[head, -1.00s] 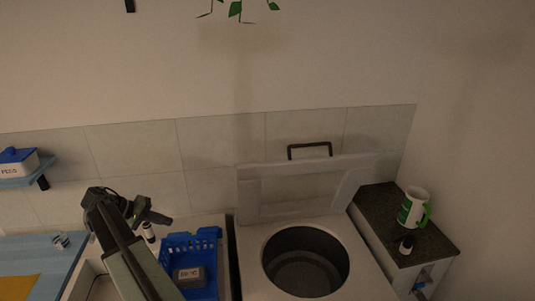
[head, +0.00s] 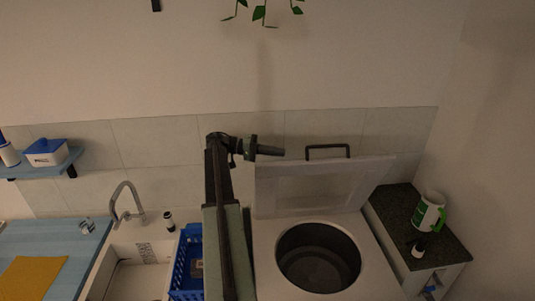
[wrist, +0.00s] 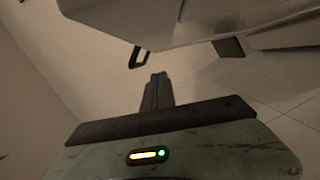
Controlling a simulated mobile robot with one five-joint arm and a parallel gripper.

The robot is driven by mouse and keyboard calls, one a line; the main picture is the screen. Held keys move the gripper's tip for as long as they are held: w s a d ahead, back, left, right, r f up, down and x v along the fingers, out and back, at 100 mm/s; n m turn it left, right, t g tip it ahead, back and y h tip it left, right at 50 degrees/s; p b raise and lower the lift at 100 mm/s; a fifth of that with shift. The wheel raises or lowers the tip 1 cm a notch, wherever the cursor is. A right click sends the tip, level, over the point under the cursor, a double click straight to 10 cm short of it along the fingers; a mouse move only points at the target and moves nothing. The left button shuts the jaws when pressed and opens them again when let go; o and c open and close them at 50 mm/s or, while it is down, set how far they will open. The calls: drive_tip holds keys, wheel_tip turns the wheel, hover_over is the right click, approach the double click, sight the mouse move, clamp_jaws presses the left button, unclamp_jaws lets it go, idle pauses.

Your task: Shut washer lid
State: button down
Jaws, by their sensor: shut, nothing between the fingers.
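The washer (head: 262,240) is a white top-loader with a round dark drum opening (head: 318,258). Its lid (head: 325,185) stands raised at the back, near the tiled wall, with a dark handle (head: 328,148) above its top edge. My gripper (head: 282,151) is shut and empty, pointing right, just left of the handle and near the lid's upper left corner; a gap shows between them. In the wrist view my gripper's fingers (wrist: 160,78) are together, with the handle (wrist: 138,57) beyond them and the pale lid (wrist: 150,22) above.
A blue basket (head: 180,268) stands left of the washer, partly behind my arm. A sink tap (head: 125,198) is further left. On the right, a dark counter (head: 395,207) holds a green and white mug (head: 428,212) and a small dark bottle (head: 418,247).

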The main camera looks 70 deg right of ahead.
sight(288, 162)
drive_tip(key=s, duration=0.1)
drive_tip(key=s+a+f+b, duration=0.1)
drive_tip(key=s, duration=0.1)
drive_tip(key=s+a, duration=0.1)
drive_tip(key=shift+s+f, duration=0.3)
drive_tip(key=shift+s, duration=0.1)
drive_tip(key=shift+s+a+f+b, duration=0.1)
drive_tip(key=shift+s+a+b, duration=0.05)
drive_tip(key=shift+a+b, duration=0.2)
